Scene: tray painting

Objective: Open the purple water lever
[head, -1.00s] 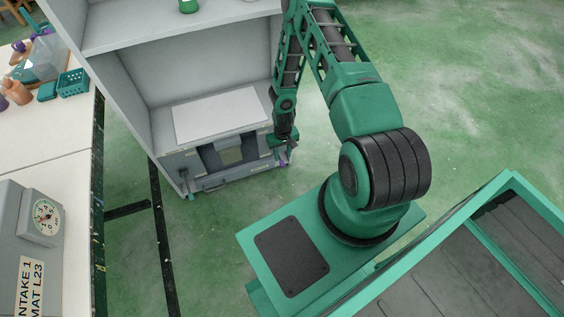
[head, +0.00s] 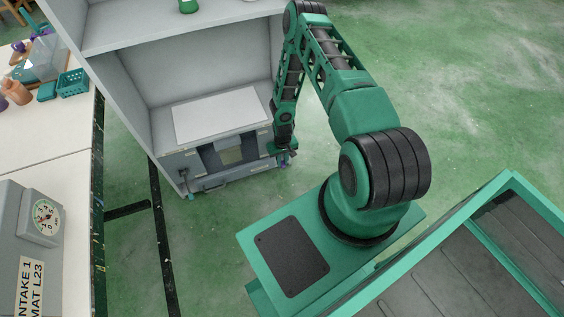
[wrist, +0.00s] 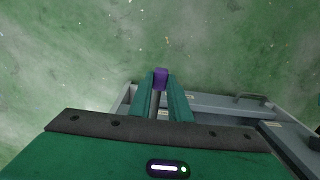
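The purple water lever (wrist: 161,77) shows in the wrist view as a purple knob on a metal rod. It stands between the two green fingertips of my gripper (wrist: 161,84). A finger lies close along each side of the rod, and I cannot tell whether they press on it. In the head view my gripper (head: 286,157) is at the front right corner of the grey cabinet's lower unit (head: 208,182). Only a small purple bit of the lever shows below it there.
A second small lever (head: 185,179) is at the unit's left end. A white panel (head: 222,116) lies on top of the unit, under the cabinet shelf (head: 180,22). The green floor (head: 470,90) to the right is clear. A white table (head: 50,140) stands at left.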

